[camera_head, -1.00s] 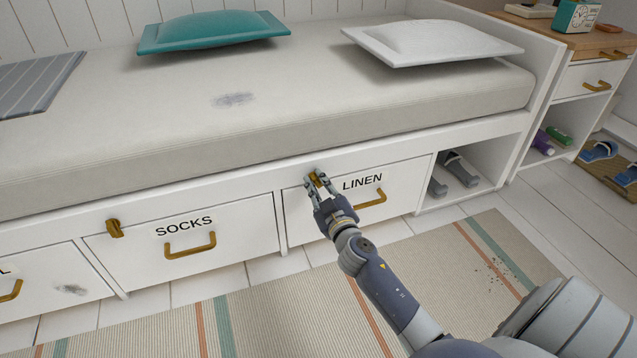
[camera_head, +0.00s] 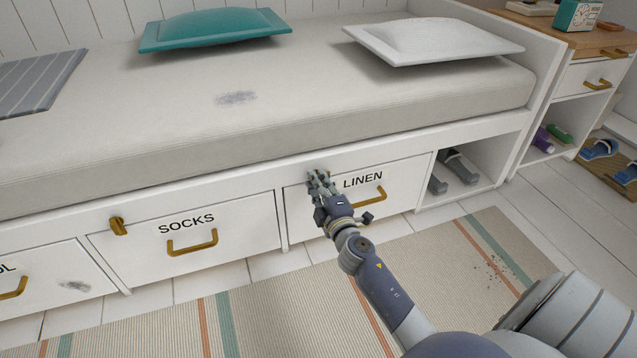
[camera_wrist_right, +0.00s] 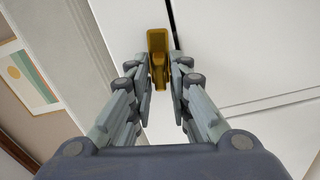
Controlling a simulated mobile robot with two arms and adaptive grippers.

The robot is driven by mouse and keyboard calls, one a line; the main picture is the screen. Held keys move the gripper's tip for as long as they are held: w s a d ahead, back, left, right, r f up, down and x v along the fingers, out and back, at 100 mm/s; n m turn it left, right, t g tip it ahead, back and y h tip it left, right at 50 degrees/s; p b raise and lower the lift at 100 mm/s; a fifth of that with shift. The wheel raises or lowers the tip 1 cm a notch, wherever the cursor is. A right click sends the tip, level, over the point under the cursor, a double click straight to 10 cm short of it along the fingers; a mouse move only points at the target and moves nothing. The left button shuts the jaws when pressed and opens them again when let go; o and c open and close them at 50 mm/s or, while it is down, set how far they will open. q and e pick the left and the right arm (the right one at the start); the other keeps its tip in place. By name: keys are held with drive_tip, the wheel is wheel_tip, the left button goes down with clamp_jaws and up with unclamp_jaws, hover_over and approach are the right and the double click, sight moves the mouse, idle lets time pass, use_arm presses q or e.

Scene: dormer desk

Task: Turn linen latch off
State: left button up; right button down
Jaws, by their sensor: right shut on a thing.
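The linen latch (camera_wrist_right: 158,42) is a small brass turn piece at the top of the white drawer marked LINEN (camera_head: 363,180). In the head view my right gripper (camera_head: 318,178) is at the latch and its fingers hide most of it. In the right wrist view the two fingers (camera_wrist_right: 160,75) stand on either side of the latch's lower part, shut on it. The latch's exact angle on the drawer front is hard to tell in the head view. My left gripper is not in view.
A brass handle (camera_head: 369,198) is on the linen drawer, close to my right gripper. The SOCKS drawer (camera_head: 187,235) with its own brass latch (camera_head: 118,226) is to the left. The mattress (camera_head: 270,130) lies above. A striped rug (camera_head: 270,325) covers the floor in front.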

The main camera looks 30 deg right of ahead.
drive_tip(key=shift+f+n, duration=0.1)
drive_tip(key=shift+n, duration=0.9)
drive_tip(key=c, duration=1.7)
unclamp_jaws()
drive_tip(key=v, duration=1.2)
